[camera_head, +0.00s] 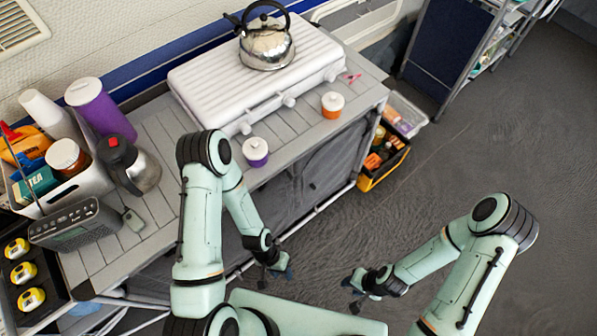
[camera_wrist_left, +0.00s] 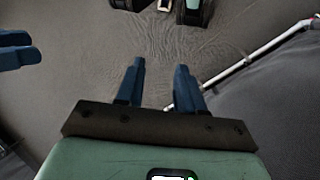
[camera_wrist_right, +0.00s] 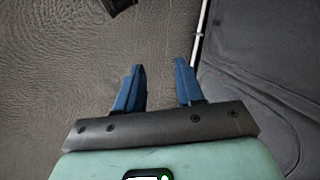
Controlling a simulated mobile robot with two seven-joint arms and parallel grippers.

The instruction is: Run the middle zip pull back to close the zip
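The grey fabric front (camera_head: 335,160) of the camp cupboard hangs below the counter, partly hidden by my left arm. A small dark spot (camera_head: 312,186) on it may be a zip pull, but it is too small to tell. Dark fabric also shows in the right wrist view (camera_wrist_right: 265,50), with no clear pull. My left gripper (camera_head: 284,270) is open and empty, in front of the cupboard and apart from it; its spread blue fingers show in the left wrist view (camera_wrist_left: 159,68). My right gripper (camera_head: 350,282) is open and empty above the floor, further right.
The counter (camera_head: 215,185) carries a white stove (camera_head: 200,85), a kettle (camera_head: 266,48), jars and a flask (camera_head: 130,165). A yellow-black crate (camera_head: 368,182) stands on the floor at the cupboard's right end. The floor (camera_head: 480,140) to the right is clear.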

